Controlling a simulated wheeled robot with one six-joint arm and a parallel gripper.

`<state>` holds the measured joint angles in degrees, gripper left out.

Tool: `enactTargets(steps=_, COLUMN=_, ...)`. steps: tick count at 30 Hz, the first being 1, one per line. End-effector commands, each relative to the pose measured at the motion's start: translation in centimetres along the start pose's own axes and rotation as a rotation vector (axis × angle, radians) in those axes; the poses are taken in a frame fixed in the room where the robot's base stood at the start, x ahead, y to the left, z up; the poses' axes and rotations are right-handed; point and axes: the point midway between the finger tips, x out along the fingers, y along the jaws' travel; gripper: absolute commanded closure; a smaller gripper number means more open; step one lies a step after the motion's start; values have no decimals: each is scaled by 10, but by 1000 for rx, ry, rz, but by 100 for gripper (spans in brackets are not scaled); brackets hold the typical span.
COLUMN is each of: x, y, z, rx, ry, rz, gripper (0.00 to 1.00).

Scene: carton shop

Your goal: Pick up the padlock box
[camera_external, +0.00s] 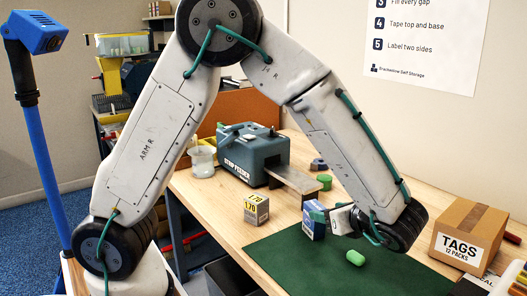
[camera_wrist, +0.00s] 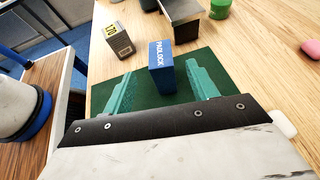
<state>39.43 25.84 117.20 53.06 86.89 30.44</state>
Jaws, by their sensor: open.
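My gripper (camera_wrist: 159,69) is open and empty, with one teal finger to each side of the box in the wrist view. I see gaps between box and fingers there, but cannot tell how far the fingertips reach along it. In the external view my gripper (camera_external: 328,214) is low over the mat, right beside the box.
A grey box marked 170 (camera_external: 256,209) stands left of the padlock box. A TAGS carton (camera_external: 468,235) stands right.

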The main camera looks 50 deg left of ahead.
Motion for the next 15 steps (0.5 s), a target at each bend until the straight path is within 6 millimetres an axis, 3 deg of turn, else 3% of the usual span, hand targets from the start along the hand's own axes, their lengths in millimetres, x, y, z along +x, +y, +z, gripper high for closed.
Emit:
enactTargets(steps=5, x=1, y=-5, z=-9, rx=35, ry=-26, rz=-25, gripper=42)
enactTargets(steps=15, x=35, y=-3, z=-8, rx=33, ry=-24, rz=-22, gripper=42)
